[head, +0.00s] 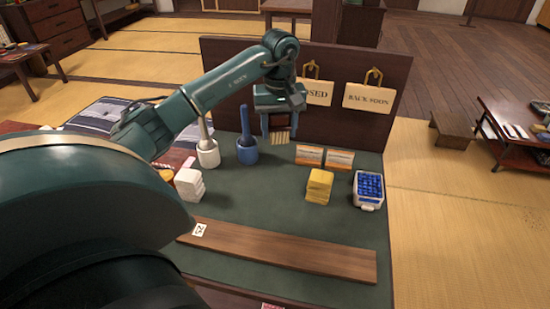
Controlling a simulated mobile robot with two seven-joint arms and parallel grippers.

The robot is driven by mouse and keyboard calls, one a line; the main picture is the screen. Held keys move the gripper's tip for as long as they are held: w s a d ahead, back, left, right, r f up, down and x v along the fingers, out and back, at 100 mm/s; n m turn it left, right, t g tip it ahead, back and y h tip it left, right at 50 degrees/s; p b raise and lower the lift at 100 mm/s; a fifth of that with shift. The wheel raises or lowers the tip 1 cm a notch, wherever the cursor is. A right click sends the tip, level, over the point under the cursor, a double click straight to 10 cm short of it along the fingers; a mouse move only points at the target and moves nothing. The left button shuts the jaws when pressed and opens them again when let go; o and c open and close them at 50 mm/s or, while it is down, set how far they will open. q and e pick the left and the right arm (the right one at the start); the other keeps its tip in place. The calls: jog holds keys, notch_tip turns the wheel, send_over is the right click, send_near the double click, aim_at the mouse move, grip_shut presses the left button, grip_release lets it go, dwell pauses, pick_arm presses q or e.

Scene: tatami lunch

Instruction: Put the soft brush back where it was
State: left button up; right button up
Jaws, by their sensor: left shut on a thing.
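My left gripper (279,125) hangs fingers down in front of the dark upright board, above the green mat. It is shut on a small tan piece with fine lines, like bristles, which I take for the soft brush (280,137). The gripper hides its upper part. A blue cup (247,155) with a blue-handled tool (244,122) standing in it is left of the gripper. Further left, a cream cup (208,158) holds a pale-handled tool (203,130), partly hidden behind my arm. My right gripper is not in view.
Two orange-and-white packets (309,156), a yellow stack (319,185), a white bin of blue pieces (369,204) and a white stack (189,184) stand on the green mat (255,205). A brown plank (290,252) lies in front. Signs (368,97) hang on the board (390,125).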

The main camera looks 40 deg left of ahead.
pick_arm(q)
jog(key=shift+n, duration=0.3)
jog(key=f, duration=0.3)
jog(key=a+f, duration=0.1)
jog(key=f, duration=0.1)
jog(key=shift+f, duration=2.55)
jog(key=shift+f, duration=0.1)
jog(key=o, duration=0.9)
notch_tip(320, 180, up, 12)
jog(key=shift+r, duration=0.1)
